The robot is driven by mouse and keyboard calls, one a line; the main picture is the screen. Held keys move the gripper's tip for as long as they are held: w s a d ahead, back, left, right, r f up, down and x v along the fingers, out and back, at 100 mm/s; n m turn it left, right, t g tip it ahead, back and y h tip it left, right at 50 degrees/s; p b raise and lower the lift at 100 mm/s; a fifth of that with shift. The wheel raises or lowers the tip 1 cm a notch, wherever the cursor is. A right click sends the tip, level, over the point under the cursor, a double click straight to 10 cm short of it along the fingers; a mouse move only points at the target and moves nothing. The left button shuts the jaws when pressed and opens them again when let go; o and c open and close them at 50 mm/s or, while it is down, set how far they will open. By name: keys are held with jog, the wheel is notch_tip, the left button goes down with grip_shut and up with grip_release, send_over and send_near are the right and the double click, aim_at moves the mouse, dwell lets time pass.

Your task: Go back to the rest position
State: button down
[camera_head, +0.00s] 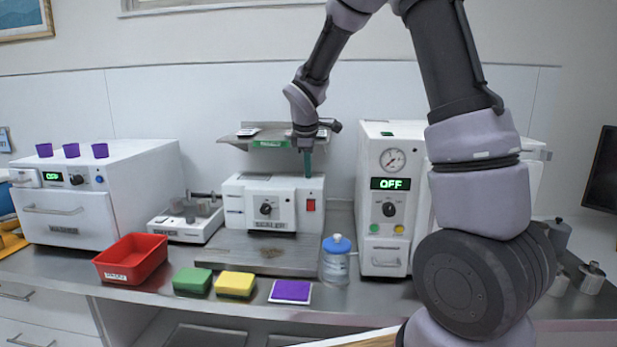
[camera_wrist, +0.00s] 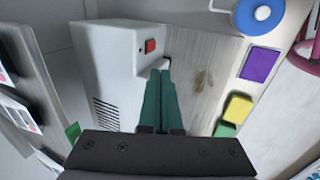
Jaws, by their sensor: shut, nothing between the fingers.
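My gripper (camera_head: 307,163) points down above the right end of the white sealer (camera_head: 245,208), near its red switch, in the head view. Its green fingers (camera_wrist: 160,100) are together in the wrist view, with nothing between them. The sealer also shows in the wrist view (camera_wrist: 104,70), left of the fingers, with its red switch (camera_wrist: 151,46). I cannot tell whether the fingertips touch the sealer. My arm bends up and over from the right side of the head view and hides part of the autoclave there.
A shelf (camera_head: 233,137) stands close behind the gripper. An autoclave (camera_head: 381,250) reading OFF stands to the right. A blue-lidded jar (camera_head: 335,267), a purple pad (camera_head: 290,292), yellow (camera_head: 236,284) and green (camera_head: 192,280) sponges and a red tray (camera_head: 130,270) line the counter's front.

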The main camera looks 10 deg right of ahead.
jog(key=s+d+r+m+t+y, duration=0.1)
jog(key=s+d+r+m, duration=0.2)
jog(key=s+r+m, duration=0.55)
jog(key=s+d+r+m+t+y, duration=0.1)
jog(key=s+d+r+m, duration=0.4)
jog(key=s, duration=0.6)
jog(key=s+a+r+m+t+y, duration=0.1)
jog(key=s+r+m, duration=0.1)
jog(key=s+m, duration=0.3)
jog(key=s, duration=0.4)
jog(key=shift+s+a, duration=0.2)
jog(key=shift+s, duration=0.1)
